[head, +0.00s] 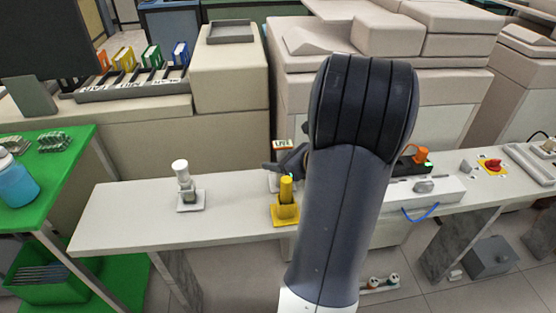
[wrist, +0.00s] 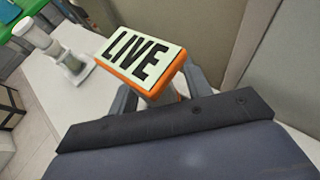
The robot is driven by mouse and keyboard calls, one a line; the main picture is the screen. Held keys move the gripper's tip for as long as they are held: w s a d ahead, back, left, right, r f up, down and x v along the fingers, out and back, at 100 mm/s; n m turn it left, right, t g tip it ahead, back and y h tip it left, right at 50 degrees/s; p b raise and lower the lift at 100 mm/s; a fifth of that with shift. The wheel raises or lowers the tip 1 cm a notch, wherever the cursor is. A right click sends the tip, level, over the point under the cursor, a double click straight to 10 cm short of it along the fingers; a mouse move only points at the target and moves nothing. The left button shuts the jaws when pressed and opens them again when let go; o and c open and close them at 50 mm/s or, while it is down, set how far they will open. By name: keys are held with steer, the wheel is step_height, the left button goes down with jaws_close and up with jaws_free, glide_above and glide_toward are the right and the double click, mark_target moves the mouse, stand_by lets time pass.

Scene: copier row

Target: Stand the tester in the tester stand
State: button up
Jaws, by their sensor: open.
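My gripper (wrist: 160,92) is open around the post below a LIVE sign (wrist: 143,57), a white plate with an orange edge. In the head view the sign (head: 283,144) stands above the gripper's dark finger, and my arm hides part of this spot. A yellow cylinder (head: 286,189) stands upright in a yellow holder (head: 285,214) just in front of the gripper. A white-topped grey piece (head: 182,173) stands on a white square base (head: 191,207) to the left; it also shows in the wrist view (wrist: 36,38). I cannot tell which piece is the tester or its stand.
The narrow white bench (head: 130,215) is clear around the left piece. Right of my arm are an orange-handled piece (head: 421,154), a pale box with a blue cable (head: 425,190), and a red knob on a yellow plate (head: 492,165). Beige copiers stand close behind.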

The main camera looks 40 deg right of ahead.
steer(key=p+v, duration=0.2)
steer(key=v, duration=1)
